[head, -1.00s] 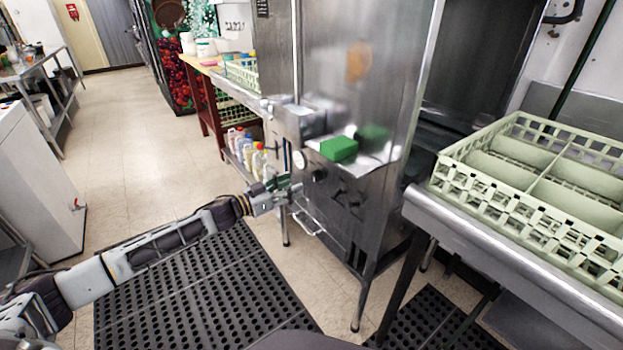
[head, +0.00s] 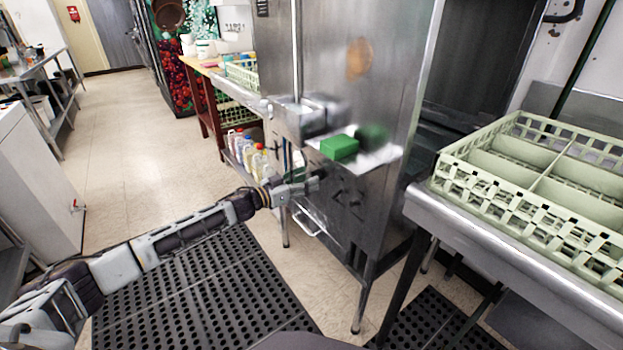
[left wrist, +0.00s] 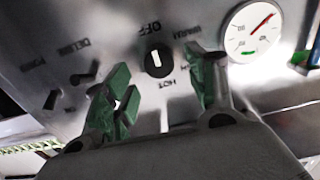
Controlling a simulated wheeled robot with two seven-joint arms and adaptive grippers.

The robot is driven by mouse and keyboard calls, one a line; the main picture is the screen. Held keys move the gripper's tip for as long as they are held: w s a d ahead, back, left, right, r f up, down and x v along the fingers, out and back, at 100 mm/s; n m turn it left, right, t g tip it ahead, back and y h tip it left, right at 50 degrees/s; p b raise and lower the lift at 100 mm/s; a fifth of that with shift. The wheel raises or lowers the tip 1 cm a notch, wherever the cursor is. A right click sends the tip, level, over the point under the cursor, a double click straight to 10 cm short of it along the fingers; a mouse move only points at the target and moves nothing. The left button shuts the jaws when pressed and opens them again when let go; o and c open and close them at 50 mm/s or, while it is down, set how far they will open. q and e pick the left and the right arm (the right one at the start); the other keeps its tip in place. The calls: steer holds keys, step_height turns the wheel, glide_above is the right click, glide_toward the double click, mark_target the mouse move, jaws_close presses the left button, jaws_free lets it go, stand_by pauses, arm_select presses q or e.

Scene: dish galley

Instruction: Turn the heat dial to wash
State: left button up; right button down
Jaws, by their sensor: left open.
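The heat dial (left wrist: 158,63) is a round black knob with a short white line on the steel machine front. In the left wrist view, OFF is above it, HOT below, and a partly hidden label ending in SH is to its right. The white line runs roughly up and down, seemingly towards OFF. My left gripper (left wrist: 160,92) is open, its green-padded fingers on either side of and below the dial in that view; contact cannot be told. In the head view, the left gripper (head: 305,186) is at the machine front and the dial cannot be made out clearly. My right gripper is not in view.
A round white gauge (left wrist: 252,30) is right of the dial and small black switches (left wrist: 82,78) are to its left. A green block (head: 339,147) sits on the machine's ledge above the gripper. A pale green rack (head: 520,205) stands on the right-hand counter.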

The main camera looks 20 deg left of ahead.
arm_select(q)
steer(key=x, duration=0.2)
steer(key=shift+w+d, duration=0.2)
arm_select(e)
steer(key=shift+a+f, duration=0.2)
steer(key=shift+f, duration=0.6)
arm_select(q)
steer(key=c, duration=1)
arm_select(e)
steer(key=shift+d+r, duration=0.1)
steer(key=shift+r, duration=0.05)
